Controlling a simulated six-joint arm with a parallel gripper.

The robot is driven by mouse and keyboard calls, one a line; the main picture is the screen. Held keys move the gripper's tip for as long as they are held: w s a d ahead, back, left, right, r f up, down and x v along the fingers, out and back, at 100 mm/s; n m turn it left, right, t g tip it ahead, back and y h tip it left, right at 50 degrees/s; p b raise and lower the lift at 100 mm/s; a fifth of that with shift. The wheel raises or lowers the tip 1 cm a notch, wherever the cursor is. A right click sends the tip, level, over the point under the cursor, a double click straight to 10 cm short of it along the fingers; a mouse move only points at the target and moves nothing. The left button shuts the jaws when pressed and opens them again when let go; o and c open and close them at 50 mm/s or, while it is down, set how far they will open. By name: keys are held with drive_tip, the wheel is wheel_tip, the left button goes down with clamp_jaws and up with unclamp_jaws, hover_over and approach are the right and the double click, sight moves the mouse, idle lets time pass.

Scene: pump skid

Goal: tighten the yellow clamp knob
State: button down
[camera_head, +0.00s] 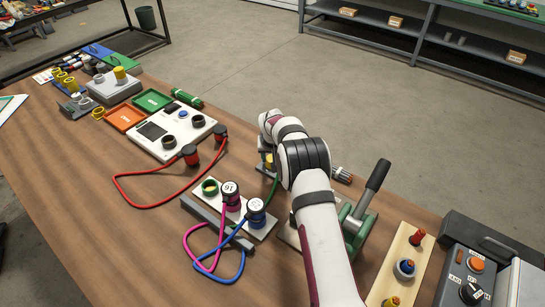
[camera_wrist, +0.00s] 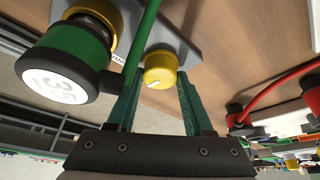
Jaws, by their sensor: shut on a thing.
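The yellow clamp knob (camera_wrist: 161,70) shows in the wrist view, with a white mark on its face, on a grey plate (camera_wrist: 172,22). My gripper's green fingers (camera_wrist: 158,92) reach up on either side of it and are shut on it. A green connector (camera_wrist: 68,62) with a white numbered cap is left of the knob, at a yellowish port (camera_wrist: 98,14). Its green cable (camera_wrist: 143,45) passes close to the left finger. In the head view my arm hides the gripper and most of the clamp area.
In the head view, a plate (camera_head: 207,188) with pink and blue cabled connectors stands left of my arm. A green machine with a dark lever (camera_head: 372,187) stands close on the right. A red cable (camera_head: 125,190) loops over the open wooden table.

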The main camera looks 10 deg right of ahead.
drive_tip(key=shift+c, duration=1.5)
unclamp_jaws()
drive_tip(key=shift+r, duration=0.1)
drive_tip(key=v, duration=1.5)
drive_tip(key=shift+s+r, duration=0.2)
drive_tip(key=shift+r, duration=0.05)
